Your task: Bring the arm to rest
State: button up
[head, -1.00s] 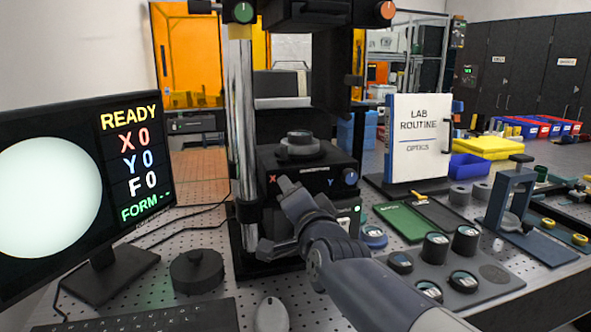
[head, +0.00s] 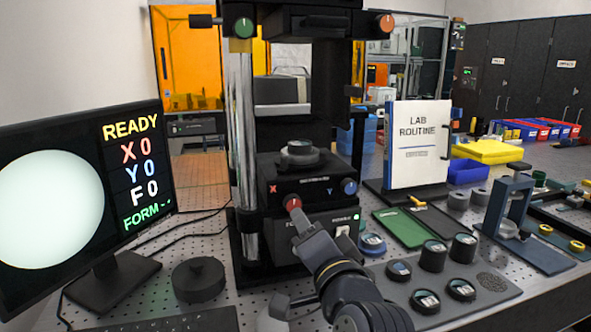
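My gripper (head: 290,260) is at the lower centre, in front of the interferometer. Its two fingers look spread apart, one pointing up towards the red X knob (head: 293,202), the other low near the mouse. I see nothing between them. The upper fingertip overlaps the space just under the red knob; I cannot tell whether it touches. My arm reaches in from the bottom edge. The interferometer stage (head: 325,178) carries a round dark-rimmed part (head: 299,153) on top and a blue Y knob (head: 349,187). The monitor (head: 128,170) reads READY, X 0, Y 0, F 0, with FORM blank.
A round black puck (head: 198,279) stands left of my gripper. To the right are a grey holder plate (head: 488,300) with several dark cylinders, a green tray (head: 403,227), a blue stand (head: 510,220) and a LAB ROUTINE binder (head: 418,145). The keyboard (head: 160,320) lies in front.

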aim_at(294, 206)
jog(key=b+x, duration=0.2)
jog(key=x, duration=0.7)
jog(key=shift+w, duration=0.3)
jog(key=shift+s+r+n+p, duration=0.15)
jog(key=shift+r+n+p, duration=0.1)
jog(key=shift+n+p, duration=0.7)
jog(key=n+p, duration=0.3)
jog(key=p, duration=0.2)
jog(key=shift+n, duration=0.35)
jog(key=n+p, duration=0.6)
jog(key=p, duration=0.3)
jog(key=shift+f+n, duration=0.1)
jog(key=shift+n, duration=0.2)
jog(key=shift+b+v, duration=0.6)
jog(key=shift+v, duration=1.7)
jog(key=shift+f, duration=0.15)
jog(key=shift+f, duration=0.1)
